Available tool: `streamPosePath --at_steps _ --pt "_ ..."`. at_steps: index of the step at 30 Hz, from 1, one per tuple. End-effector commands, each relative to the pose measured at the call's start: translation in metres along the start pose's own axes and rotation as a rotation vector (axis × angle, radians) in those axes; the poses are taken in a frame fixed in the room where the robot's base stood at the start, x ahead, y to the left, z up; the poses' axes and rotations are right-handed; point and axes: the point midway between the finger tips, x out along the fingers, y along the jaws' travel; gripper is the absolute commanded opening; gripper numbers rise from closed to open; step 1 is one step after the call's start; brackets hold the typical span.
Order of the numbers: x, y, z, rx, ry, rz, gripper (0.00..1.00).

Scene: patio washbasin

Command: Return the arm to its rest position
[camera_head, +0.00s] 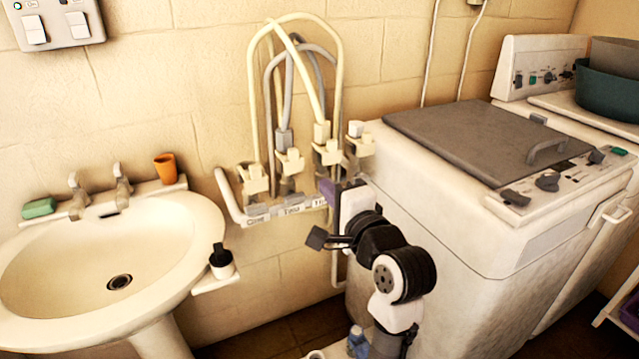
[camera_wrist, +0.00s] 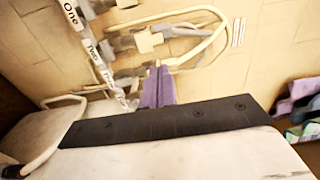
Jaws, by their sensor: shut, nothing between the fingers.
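My gripper (camera_head: 328,190) is in front of the tap rail at the wall, close to the rail's right end. Its purple fingers show in the wrist view (camera_wrist: 158,80), shut together with nothing between them. In the head view my arm is folded in front of the white washing machine, and its links hide part of the machine's left side. I cannot tell whether the fingertips touch the rail or a hose fitting.
A labelled rail (camera_head: 285,208) with several taps and looping hoses (camera_head: 252,90) is right beside my gripper. The washing machine (camera_head: 440,225) stands to the right.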

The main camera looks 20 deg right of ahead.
Motion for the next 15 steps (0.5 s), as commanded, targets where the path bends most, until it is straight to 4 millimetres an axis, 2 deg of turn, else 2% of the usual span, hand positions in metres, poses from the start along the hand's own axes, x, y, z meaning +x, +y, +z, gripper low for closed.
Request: streamPosePath --at_steps 4,15 --pt "-0.0078 0.0006 -0.0001 0.001 0.001 0.001 0.0" --pt "-0.0083 0.0003 -0.0001 0.001 0.0 0.001 0.0"
